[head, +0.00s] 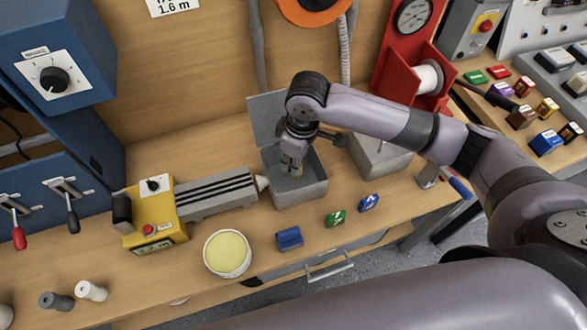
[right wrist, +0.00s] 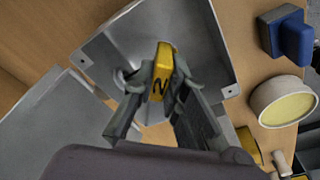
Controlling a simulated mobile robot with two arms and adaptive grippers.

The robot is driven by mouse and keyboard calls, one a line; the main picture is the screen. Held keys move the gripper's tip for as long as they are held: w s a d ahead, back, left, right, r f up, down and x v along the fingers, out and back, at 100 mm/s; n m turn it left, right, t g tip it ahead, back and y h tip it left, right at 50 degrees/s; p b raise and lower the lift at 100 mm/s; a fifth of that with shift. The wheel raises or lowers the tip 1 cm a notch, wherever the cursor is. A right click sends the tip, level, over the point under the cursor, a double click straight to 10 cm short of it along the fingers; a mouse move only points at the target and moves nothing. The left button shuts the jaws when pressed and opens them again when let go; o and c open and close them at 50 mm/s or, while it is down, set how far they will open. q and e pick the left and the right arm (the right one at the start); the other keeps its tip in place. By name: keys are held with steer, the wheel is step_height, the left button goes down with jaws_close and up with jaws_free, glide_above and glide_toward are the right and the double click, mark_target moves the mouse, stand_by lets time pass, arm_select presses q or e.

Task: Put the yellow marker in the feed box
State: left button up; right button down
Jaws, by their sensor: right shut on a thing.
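My right gripper (head: 292,165) is shut on the yellow marker (right wrist: 162,72), which bears a black "2" in the right wrist view. In the head view the fingers point down over the open grey box (head: 312,190), which appears to be the feed box, with its lid raised at the back. The right wrist view shows the box's bare metal inside (right wrist: 190,30) behind the marker. I cannot tell how deep the marker is in it. In the head view the marker is mostly hidden by the gripper. My left gripper is not in view.
A second grey box (head: 378,162) stands to the right, partly behind my arm. A green marker (head: 336,217), a blue marker (head: 369,203), a blue block (head: 289,238) and a round tub (head: 227,253) lie along the front. A yellow machine (head: 150,213) stands left.

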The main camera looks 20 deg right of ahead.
steer(key=shift+f, duration=2.05)
steer(key=shift+f, duration=0.1)
steer(key=c, duration=1.6)
jaws_free()
steer(key=r, duration=0.8)
steer(key=s+d+r, duration=0.1)
steer(key=r, duration=0.3)
steer(key=shift+r+b, duration=0.1)
steer(key=shift+b, duration=0.3)
